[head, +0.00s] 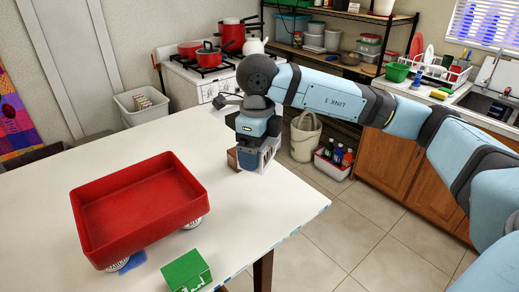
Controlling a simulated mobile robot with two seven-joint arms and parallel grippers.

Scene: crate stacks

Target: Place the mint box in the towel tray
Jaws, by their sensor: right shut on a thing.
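An empty red tray (140,207) is on the left part of the white table, raised on cans; no towel shows in it. A green box (187,271) with a white lower edge lies at the table's front edge, right of the tray; I cannot tell if it is the mint box. My right gripper (256,158) points down at the table's far right corner, well away from the tray. It is shut on a small box with a brown side (247,158), mostly hidden by the gripper. My left gripper is not in view.
Cans (194,223) stand under the red tray, with a blue patch (136,260) near its front. The white table (150,138) is clear behind the tray and between tray and right gripper. A stove (195,80), a bin (142,106) and wooden cabinets (385,160) stand beyond.

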